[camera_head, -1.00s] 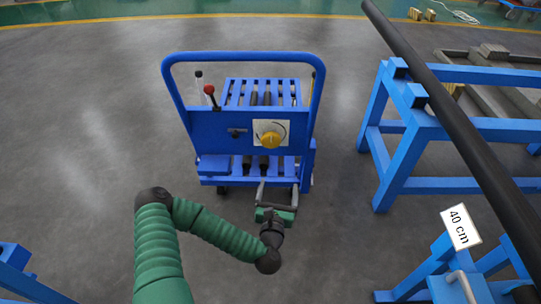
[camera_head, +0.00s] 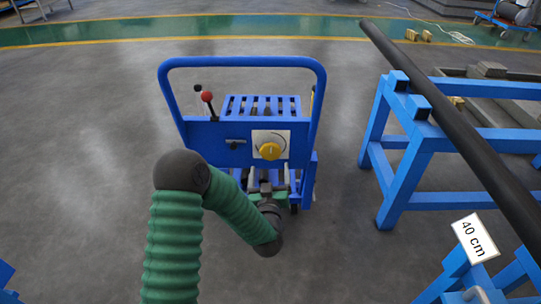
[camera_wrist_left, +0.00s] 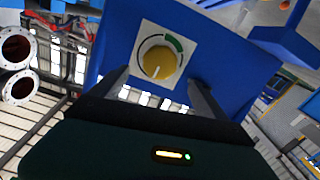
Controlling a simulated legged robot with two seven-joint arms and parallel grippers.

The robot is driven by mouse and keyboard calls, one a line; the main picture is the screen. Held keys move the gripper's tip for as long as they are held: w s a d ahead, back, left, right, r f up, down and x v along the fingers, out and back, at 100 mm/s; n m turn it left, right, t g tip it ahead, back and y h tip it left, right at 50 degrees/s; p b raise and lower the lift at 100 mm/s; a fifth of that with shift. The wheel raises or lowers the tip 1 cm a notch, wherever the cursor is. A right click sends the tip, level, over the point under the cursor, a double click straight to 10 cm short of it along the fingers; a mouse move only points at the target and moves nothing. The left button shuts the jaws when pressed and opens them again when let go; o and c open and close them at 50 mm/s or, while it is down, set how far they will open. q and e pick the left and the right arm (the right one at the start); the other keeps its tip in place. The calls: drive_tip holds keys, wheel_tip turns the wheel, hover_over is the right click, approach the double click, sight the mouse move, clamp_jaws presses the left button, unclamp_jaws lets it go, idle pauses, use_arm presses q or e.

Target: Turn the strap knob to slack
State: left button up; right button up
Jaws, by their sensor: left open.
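The yellow strap knob (camera_head: 270,151) sits on a white square dial plate (camera_head: 258,136) on the blue cart's upright panel. In the left wrist view the knob (camera_wrist_left: 158,62) shows a pale pointer mark toward the picture's bottom, and a green arc lies at the plate's upper right. My left gripper (camera_head: 268,180) is just below and in front of the knob in the head view. In the wrist view its two fingers (camera_wrist_left: 158,77) are spread, empty, on either side of the knob's lower part, apparently short of it. My right gripper is not in view.
The blue cart (camera_head: 190,130) has a tubular handle and a red-tipped lever (camera_head: 207,97) left of the knob. A small dark latch (camera_head: 235,142) is on the panel. A blue stand (camera_head: 400,170) carries a long dark pipe (camera_head: 450,120) at right. Floor left of the cart is clear.

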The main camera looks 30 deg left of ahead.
sight(270, 154)
use_arm(q)
drive_tip(key=b+x, duration=0.3)
drive_tip(key=x, duration=0.6)
drive_tip(key=shift+w+f, duration=0.2)
drive_tip(key=shift+w+a+r, duration=0.1)
drive_tip(key=shift+w+a, duration=0.15)
drive_tip(key=shift+w, duration=0.1)
drive_tip(key=c, duration=1.4)
drive_tip(key=shift+r+n+p, duration=0.2)
drive_tip(key=shift+n+p, duration=0.1)
drive_tip(key=shift+p, duration=0.15)
drive_tip(key=shift+f, duration=0.15)
drive_tip(key=o, duration=1.4)
